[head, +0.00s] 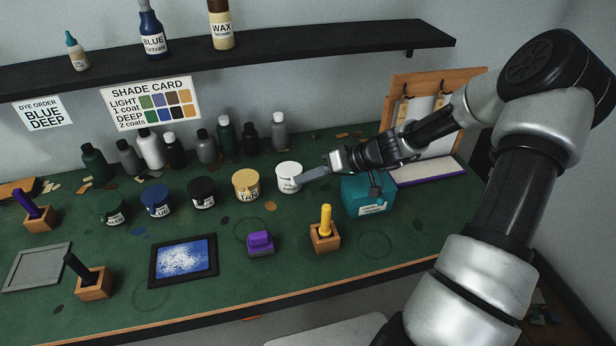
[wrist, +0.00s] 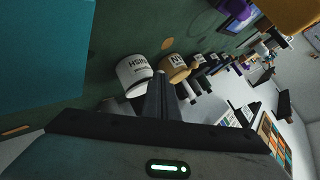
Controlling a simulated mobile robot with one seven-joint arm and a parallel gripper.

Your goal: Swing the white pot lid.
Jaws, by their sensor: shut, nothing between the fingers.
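The white pot (head: 289,180) stands at the right end of a row of pots on the green bench, and its white lid (head: 288,168) looks closed on top. In the wrist view the white pot (wrist: 134,74) shows lettering ending in "NISH". My gripper (head: 303,183) reaches in from the right, its fingers shut with nothing between them. The tips are close to the right side of the white pot; I cannot tell whether they touch it. In the wrist view the fingertips (wrist: 160,75) appear between the white pot and the tan pot (wrist: 174,68).
A teal box (head: 368,197) stands under my gripper's wrist. A tan pot (head: 246,184) is left of the white pot, with black, blue and green pots beyond. Several bottles (head: 225,137) stand behind. A yellow-handled tool in a wooden block (head: 325,232) is in front.

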